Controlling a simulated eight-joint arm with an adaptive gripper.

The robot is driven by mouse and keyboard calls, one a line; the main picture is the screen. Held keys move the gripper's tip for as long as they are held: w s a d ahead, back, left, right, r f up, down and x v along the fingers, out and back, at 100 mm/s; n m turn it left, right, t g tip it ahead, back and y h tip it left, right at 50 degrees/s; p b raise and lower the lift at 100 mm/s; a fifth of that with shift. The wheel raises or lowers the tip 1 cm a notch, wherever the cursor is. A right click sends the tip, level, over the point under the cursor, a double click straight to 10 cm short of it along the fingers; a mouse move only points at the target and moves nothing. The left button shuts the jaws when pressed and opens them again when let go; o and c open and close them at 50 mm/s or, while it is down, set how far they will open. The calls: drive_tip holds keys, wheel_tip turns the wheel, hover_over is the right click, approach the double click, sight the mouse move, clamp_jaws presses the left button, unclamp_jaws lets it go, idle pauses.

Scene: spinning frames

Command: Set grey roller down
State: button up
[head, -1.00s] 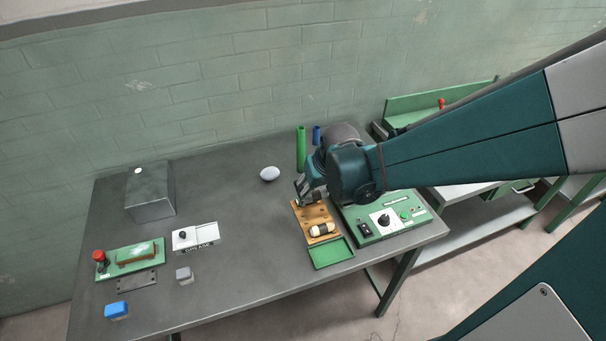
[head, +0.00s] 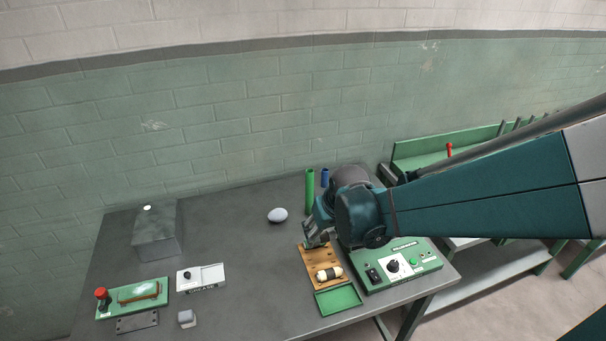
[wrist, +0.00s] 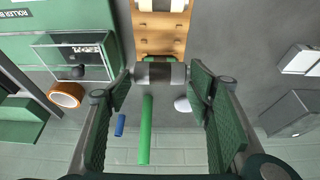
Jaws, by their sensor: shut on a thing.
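My gripper (head: 316,238) is over the far end of the wooden rack (head: 313,262) in the head view. In the wrist view my gripper (wrist: 161,76) is shut on the grey roller (wrist: 160,73), which lies crosswise between the fingertips, with a dark middle and paler ends. A cream roller with dark bands (head: 329,273) lies on the rack's front part.
A green tray (head: 338,300) is in front of the rack, and a green control box (head: 404,264) stands to its right. A green tube (head: 310,190) and a blue tube (head: 325,178) stand behind. A pale oval object (head: 277,215) lies left, with bare bench around it.

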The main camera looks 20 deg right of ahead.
sight(324, 236)
drive_tip(key=shift+r, duration=2.35)
drive_tip(key=shift+w+d+r, duration=0.25)
drive_tip(key=shift+w, duration=0.35)
drive_tip(key=shift+w+d+r, duration=0.2)
drive_tip(key=shift+w+d, duration=0.05)
drive_tip(key=shift+w, duration=0.3)
drive_tip(key=w+d+r+p, duration=0.1)
drive_tip(key=w+d, duration=0.6)
drive_tip(key=w, duration=0.5)
drive_tip(key=w+d+r+p, duration=0.1)
drive_tip(key=w+d, duration=0.6)
drive_tip(key=w, duration=0.4)
drive_tip(key=w+d+f+p, duration=0.2)
drive_tip(key=w+d+f, duration=0.1)
drive_tip(key=w+d, duration=0.85)
drive_tip(key=shift+w+d+f, duration=0.1)
drive_tip(key=shift+w+f, duration=0.05)
drive_tip(key=shift+f, duration=1.15)
drive_tip(key=shift+w+d+f, duration=0.1)
drive_tip(key=shift+w+f, duration=0.05)
drive_tip(key=shift+f, duration=1.1)
drive_tip(key=shift+f, duration=3.15)
